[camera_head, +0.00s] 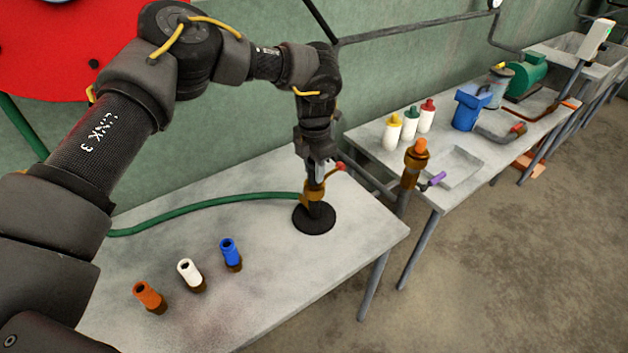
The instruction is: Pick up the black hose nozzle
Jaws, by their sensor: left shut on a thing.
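My left gripper (316,172) points down over the right part of the near table and is shut. It is at the top of a brass fitting with a red-tipped lever, where a green hose joins. A dark piece that looks like the black hose nozzle (316,209) shows just below the fitting, above a round black disc (314,219) on the table. The fingertips are partly hidden, so the exact grip is hard to see. My right gripper is not in view.
A second table at right holds bottles (410,122), a blue device (469,108) and a green motor (527,73).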

